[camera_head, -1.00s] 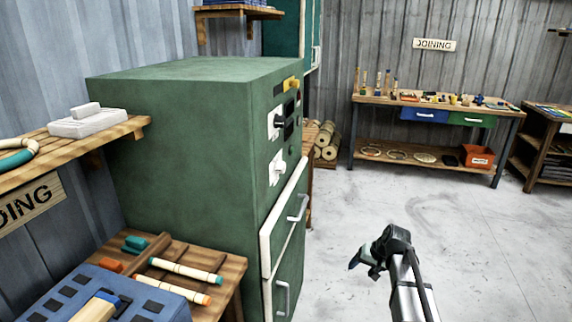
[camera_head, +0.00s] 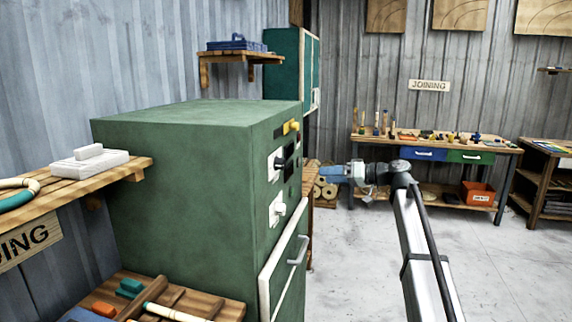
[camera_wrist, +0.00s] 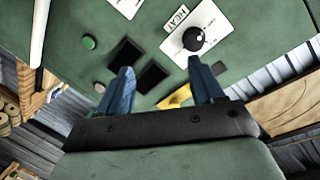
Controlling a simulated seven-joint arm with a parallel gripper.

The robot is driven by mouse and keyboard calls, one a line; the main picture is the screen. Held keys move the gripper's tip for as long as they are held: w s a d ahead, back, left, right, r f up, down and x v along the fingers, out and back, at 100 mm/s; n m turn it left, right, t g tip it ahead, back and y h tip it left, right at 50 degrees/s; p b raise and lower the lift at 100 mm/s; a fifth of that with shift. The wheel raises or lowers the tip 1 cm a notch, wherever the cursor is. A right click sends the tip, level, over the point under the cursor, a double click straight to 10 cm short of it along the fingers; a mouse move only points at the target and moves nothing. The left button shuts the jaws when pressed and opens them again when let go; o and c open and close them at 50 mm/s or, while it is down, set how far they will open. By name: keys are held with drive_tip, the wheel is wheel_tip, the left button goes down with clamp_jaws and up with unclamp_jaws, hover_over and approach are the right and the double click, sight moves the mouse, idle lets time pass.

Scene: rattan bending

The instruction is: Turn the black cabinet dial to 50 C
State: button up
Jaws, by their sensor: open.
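The green cabinet (camera_head: 170,185) stands left of centre in the head view. Its narrow front panel carries a black dial (camera_head: 279,163) on a white plate. In the wrist view the black dial (camera_wrist: 193,39) sits at upper right on its white plate, beside a "HEAT" label (camera_wrist: 176,18). The scale marks are too small to read. My gripper (camera_head: 330,173) is level with the panel, to its right and apart from it. In the wrist view my gripper (camera_wrist: 160,70) is open and empty, its blue fingers pointing at the panel. The dial lies just beyond the right finger.
A second white plate with a knob (camera_head: 278,209) is below the dial, above the door handle (camera_head: 298,249). A yellow part (camera_wrist: 175,97) and two dark rectangles (camera_wrist: 152,76) sit near the fingers. The floor (camera_head: 365,270) right of the cabinet is clear.

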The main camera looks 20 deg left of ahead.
sight(285, 163)
drive_tip(key=a+r+n, duration=0.1)
drive_tip(key=a+n, duration=0.1)
drive_tip(key=a, duration=0.2)
drive_tip(key=s+a+r+n+g+y, duration=0.1)
drive_tip(key=a+n, duration=0.1)
drive_tip(key=a, duration=0.3)
drive_tip(key=a+r+n+g+y, duration=0.1)
drive_tip(key=a+n, duration=0.1)
drive_tip(key=a, duration=0.3)
drive_tip(key=shift+s+a+r, duration=0.15)
drive_tip(key=shift+s+r, duration=0.05)
drive_tip(key=shift+s, duration=0.2)
drive_tip(key=shift+c, duration=0.3)
drive_tip(key=c, duration=1)
